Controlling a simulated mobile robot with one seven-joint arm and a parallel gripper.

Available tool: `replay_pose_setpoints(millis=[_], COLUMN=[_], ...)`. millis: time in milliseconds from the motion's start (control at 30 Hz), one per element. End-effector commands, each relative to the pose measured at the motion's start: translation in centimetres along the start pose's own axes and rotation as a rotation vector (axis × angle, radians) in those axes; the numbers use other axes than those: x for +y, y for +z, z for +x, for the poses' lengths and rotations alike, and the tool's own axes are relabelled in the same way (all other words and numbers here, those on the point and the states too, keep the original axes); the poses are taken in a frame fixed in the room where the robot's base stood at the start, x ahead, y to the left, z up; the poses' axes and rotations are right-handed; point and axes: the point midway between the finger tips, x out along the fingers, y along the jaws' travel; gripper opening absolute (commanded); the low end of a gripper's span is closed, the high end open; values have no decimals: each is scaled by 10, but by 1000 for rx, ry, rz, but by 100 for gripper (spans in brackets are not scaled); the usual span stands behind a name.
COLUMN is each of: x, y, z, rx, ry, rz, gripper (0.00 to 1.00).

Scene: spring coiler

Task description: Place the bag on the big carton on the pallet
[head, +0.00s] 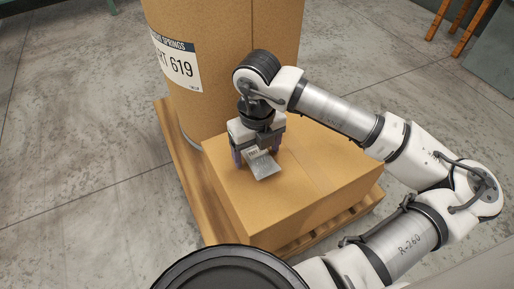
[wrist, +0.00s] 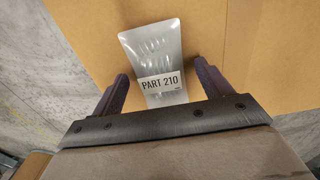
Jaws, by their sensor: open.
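The bag (head: 263,166) is a small clear-grey packet lying on top of the big carton (head: 318,190). In the wrist view the bag (wrist: 152,52) carries a white label reading PART 210. The carton's brown top (wrist: 262,50) spreads beneath it. The carton sits on a wooden pallet (head: 188,190). My gripper (head: 256,158) is low over the carton's top near its left side. Its two dark fingers (wrist: 160,88) are open, one on each side of the bag's near end, with gaps between. The bag's near edge is hidden behind the gripper body.
A tall brown drum (head: 222,30) labelled 619 stands on the pallet behind the carton. A wooden stool (head: 455,28) is at the far right. The grey floor (head: 75,130) to the left is clear.

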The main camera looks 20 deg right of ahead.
Motion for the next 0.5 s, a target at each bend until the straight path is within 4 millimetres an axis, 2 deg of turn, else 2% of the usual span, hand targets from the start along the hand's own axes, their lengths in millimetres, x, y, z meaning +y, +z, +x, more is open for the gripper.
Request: replay_pose_setpoints(millis=[500], x=[0], y=[0], z=[-102], rx=[-1], ry=[-2], rz=[0], gripper=[78])
